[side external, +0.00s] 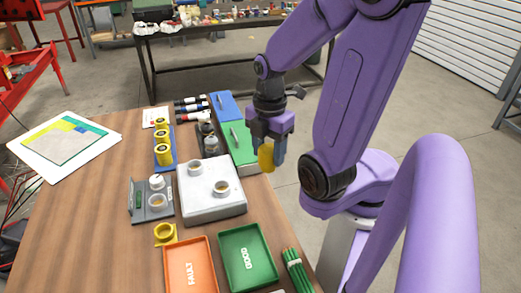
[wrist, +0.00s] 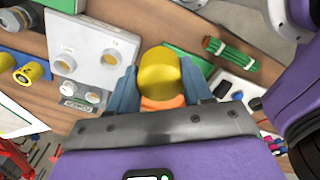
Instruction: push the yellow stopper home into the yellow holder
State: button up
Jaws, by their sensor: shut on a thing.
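The yellow stopper (side external: 266,157) is held between the fingers of my gripper (side external: 267,145), in the air right of the white block. It is a rounded cylinder, and in the wrist view the stopper (wrist: 158,72) sits between the two blue-grey fingers (wrist: 160,92). An orange patch shows just below it there. A yellow ring-like piece with a hollow top (side external: 165,234), apparently the yellow holder, stands on the wooden table behind the orange tray, well left of my gripper. The stopper and this piece are far apart.
A white block (side external: 208,206) with two round sockets stands mid-table. A blue rail (side external: 176,160) carries several yellow cylinders. A grey bracket (side external: 138,210), an orange tray (side external: 177,279), a green tray (side external: 262,258) and a green bundle (side external: 295,270) are nearby. The table's left front is bare.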

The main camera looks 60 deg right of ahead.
jog(key=shift+s+r, duration=0.15)
jog(key=shift+s, duration=0.1)
dwell(0.3)
jog(key=shift+w, duration=0.4)
jog(key=w+a+f+n, duration=0.3)
jog(key=w+a, duration=0.2)
jog(key=w, duration=0.4)
jog(key=w+a+f+n, duration=0.25)
jog(key=w+a, duration=0.25)
jog(key=w, duration=0.4)
jog(key=shift+w+a+f+n, duration=0.5)
jog(key=shift+a+f+n, duration=0.1)
jog(key=shift+a+f, duration=0.9)
jog(key=shift+w+a+f+n, duration=0.55)
jog(key=shift+a+f, duration=0.7)
jog(key=shift+f, duration=0.35)
jog(key=shift+w+a+f+n, duration=0.5)
jog(key=shift+a+f+n, duration=0.1)
jog(key=shift+a+f, duration=0.9)
jog(key=shift+d+f, duration=0.1)
jog(key=shift+f, duration=1.7)
